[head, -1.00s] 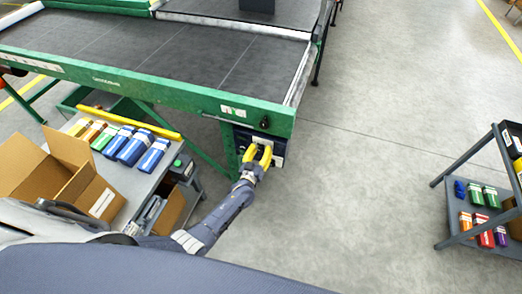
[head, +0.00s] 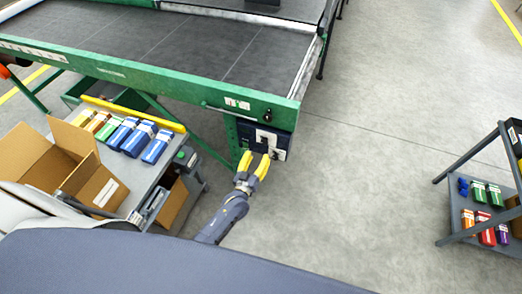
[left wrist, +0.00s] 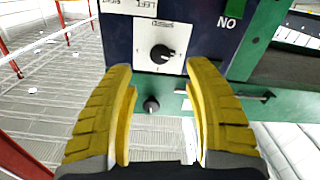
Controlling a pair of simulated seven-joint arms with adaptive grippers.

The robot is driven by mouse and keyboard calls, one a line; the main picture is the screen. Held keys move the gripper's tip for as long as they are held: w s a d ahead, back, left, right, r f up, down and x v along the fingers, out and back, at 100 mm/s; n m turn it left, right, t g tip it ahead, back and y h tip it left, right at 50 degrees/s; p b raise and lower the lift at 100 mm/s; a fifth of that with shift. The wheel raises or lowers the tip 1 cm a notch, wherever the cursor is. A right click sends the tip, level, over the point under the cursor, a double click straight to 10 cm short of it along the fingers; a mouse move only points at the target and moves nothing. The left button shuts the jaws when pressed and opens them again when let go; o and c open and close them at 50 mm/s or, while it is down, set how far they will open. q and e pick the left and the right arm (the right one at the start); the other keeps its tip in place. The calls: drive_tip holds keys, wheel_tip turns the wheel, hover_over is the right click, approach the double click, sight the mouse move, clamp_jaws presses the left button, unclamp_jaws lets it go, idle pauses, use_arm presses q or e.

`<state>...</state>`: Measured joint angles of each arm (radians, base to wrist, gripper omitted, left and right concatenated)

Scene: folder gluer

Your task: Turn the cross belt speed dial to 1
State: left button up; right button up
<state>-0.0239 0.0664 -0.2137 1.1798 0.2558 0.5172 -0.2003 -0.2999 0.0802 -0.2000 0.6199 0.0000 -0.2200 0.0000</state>
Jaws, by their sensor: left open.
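The dial (left wrist: 162,54) is a black knob on a white plate with marks around it, on a dark blue control box. In the left wrist view it shows just beyond and between the fingertips of my left gripper (left wrist: 160,68). The yellow fingers are open and empty, with a gap to the knob on each side. In the head view my left gripper (head: 254,160) is just in front of the control box (head: 280,143), below the green conveyor frame. The scale marks are too small to read. My right gripper is in neither view.
A second black knob (left wrist: 151,104) sits on the green frame (head: 170,87). A grey bench (head: 140,176) with an open cardboard box (head: 100,188) and several coloured packs stands at left. A grey cart (head: 455,212) stands at right. The floor between is clear.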

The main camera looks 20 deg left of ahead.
use_arm(q)
drive_tip(key=shift+s+a, duration=0.1)
drive_tip(key=shift+s, duration=1.7)
drive_tip(key=s+f+m+g, duration=0.2)
drive_tip(key=s+f+g, duration=0.3)
drive_tip(key=s+f, duration=0.6)
drive_tip(key=s+f+m+g, duration=0.2)
drive_tip(key=s+f+g, duration=0.45)
drive_tip(key=f, duration=0.95)
drive_tip(key=s+a+f+g, duration=0.1)
drive_tip(key=s+a+f, duration=0.1)
drive_tip(key=s, duration=0.9)
drive_tip(key=s+a+f+m+g, duration=0.1)
drive_tip(key=s+f, duration=0.4)
drive_tip(key=s, duration=0.6)
drive_tip(key=s+a+f+g+y, duration=0.1)
drive_tip(key=s+a+f+g, duration=0.2)
drive_tip(key=s, duration=0.8)
drive_tip(key=shift+f+m, duration=0.4)
drive_tip(key=shift+f, duration=0.1)
